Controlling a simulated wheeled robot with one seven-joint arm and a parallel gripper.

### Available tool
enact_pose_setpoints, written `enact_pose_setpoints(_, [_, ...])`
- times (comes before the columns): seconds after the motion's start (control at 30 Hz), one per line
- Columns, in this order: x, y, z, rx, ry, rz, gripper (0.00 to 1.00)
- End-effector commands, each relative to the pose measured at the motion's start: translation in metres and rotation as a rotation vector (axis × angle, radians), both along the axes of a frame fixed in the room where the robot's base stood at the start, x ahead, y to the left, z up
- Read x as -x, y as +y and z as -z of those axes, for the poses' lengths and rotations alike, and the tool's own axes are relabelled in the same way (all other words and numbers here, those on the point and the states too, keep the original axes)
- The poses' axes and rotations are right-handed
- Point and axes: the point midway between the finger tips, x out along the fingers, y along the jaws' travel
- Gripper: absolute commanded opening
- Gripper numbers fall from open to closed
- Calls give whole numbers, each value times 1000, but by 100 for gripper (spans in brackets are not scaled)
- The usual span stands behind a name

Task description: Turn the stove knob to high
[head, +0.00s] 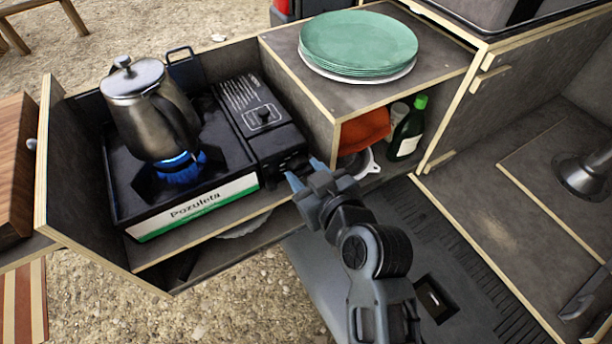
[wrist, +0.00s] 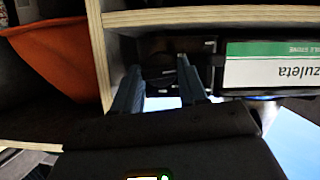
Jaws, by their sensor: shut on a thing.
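The camping stove (head: 195,208) sits in a wooden box, with a white and green "Pozuleta" label on its front. A blue flame (head: 180,168) burns under a metal kettle (head: 150,112). My gripper (head: 303,171) is at the front right end of the stove, where the dark knob is. In the wrist view my gripper (wrist: 158,78) has its two fingers either side of the dark knob area, shut on the stove knob. The knob is dark and mostly hidden by the fingers, so its angle cannot be told.
A wooden shelf box (head: 335,105) with green plates (head: 358,42) on top stands right of the stove. Open space lies in front of the stove.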

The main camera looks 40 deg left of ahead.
Motion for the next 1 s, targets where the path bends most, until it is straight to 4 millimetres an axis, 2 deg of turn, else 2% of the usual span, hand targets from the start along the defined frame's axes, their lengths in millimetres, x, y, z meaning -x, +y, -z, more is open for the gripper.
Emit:
enact_pose_setpoints(0.33, [0, 0, 1, -7, 23, -1, 12])
enact_pose_setpoints(0.37, [0, 0, 1, -7, 23, -1, 45])
enact_pose_setpoints(0.6, [0, 0, 0, -8, 22, 0, 67])
enact_pose_setpoints(0.87, [0, -1, 0, -7, 20, 0, 67])
enact_pose_setpoints(1.0, [5, -13, -5, -9, 20, 2, 67])
